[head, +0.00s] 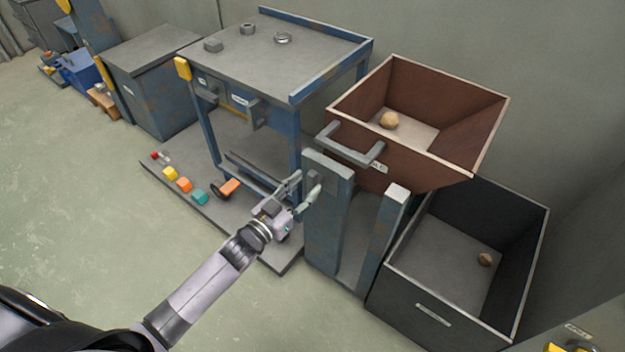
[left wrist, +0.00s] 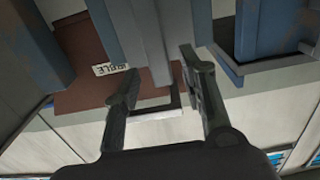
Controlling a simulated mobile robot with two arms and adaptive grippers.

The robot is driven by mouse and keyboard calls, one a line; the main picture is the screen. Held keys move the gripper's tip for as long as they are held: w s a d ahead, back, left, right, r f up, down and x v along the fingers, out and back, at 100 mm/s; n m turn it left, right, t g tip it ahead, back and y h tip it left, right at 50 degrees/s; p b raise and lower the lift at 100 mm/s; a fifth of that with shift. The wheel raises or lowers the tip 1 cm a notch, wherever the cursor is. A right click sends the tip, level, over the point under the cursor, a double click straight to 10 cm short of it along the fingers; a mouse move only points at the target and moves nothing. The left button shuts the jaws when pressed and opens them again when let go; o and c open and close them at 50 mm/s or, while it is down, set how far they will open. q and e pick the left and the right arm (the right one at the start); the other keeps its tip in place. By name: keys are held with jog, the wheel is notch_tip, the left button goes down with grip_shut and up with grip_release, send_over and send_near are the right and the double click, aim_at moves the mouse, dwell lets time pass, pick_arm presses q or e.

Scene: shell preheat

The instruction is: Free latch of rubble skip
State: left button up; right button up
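The rubble skip (head: 405,150) is a brown tipping bin with a grey handle (head: 345,152) on its front, held above blue posts (head: 326,215). Its label (left wrist: 110,69) and brown wall (left wrist: 82,48) show in the left wrist view. A small grey part, perhaps the latch (head: 313,182), is on the left post, partly hidden by my gripper. My left gripper (head: 307,184) is open beside that post. In the left wrist view its fingers (left wrist: 163,88) are apart, with a grey bar (left wrist: 150,45) beyond or between them; I cannot tell if they touch it. My right gripper is not visible.
Another lump (head: 389,120) lies in the skip. A blue workbench (head: 270,65) stands left, with coloured blocks (head: 184,184) on its base plate. The floor (head: 90,180) at left is clear.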

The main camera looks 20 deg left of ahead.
aim_at(310, 181)
pick_arm(q)
jog(key=shift+x, duration=1.9)
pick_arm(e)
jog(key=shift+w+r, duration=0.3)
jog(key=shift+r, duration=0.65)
pick_arm(q)
jog(key=shift+c, duration=0.3)
grip_shut()
